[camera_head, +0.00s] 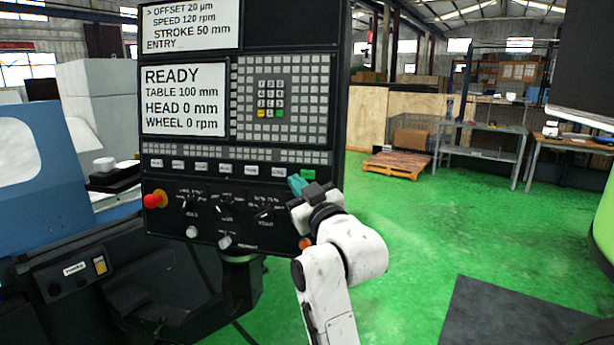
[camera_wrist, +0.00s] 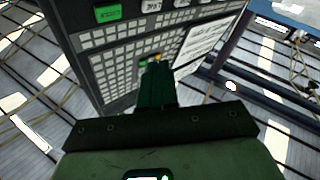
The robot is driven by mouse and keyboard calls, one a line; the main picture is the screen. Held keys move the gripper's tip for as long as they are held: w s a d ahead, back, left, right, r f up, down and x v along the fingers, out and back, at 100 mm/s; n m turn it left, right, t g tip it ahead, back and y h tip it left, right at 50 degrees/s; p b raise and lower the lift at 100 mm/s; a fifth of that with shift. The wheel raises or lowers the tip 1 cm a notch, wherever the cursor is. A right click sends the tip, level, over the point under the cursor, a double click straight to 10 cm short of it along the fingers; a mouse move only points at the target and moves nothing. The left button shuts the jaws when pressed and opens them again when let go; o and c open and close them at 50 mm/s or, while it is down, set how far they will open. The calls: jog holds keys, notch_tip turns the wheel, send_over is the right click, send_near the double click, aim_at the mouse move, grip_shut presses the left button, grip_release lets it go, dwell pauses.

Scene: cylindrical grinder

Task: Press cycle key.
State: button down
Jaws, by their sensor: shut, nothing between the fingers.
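The control panel (camera_head: 240,95) stands upright in front of me, with a screen reading READY. A green key (camera_head: 308,174) sits at the right end of the row of white keys; its label is too small to read in the head view. It also shows at the top of the wrist view (camera_wrist: 108,11). My gripper (camera_head: 296,184) is shut and empty, its teal fingers just left of and slightly below the green key in the head view. In the wrist view the closed fingers (camera_wrist: 156,72) overlap the panel's keypad area. Contact with the panel cannot be told.
A red emergency button (camera_head: 152,201) sits at the panel's lower left, and several knobs (camera_head: 227,208) line its lower part. An orange button (camera_head: 305,243) is partly behind my arm. Blue machine body (camera_head: 40,165) stands left. Green floor (camera_head: 440,220) to the right is open.

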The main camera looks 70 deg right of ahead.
aim_at(308, 179)
jog(key=shift+w+d+f+b, duration=0.2)
jog(key=shift+d+f, duration=0.05)
jog(key=shift+d, duration=1.1)
jog(key=shift+w+d+f+b, duration=0.15)
jog(key=shift+w+d+f, duration=0.05)
jog(key=shift+d, duration=1.1)
jog(key=shift+w+d+f+b, duration=0.2)
jog(key=shift+d+f, duration=0.05)
jog(key=shift+d, duration=1.1)
jog(key=shift+d, duration=0.15)
jog(key=shift+w+d+f, duration=0.1)
jog(key=shift+d, duration=0.15)
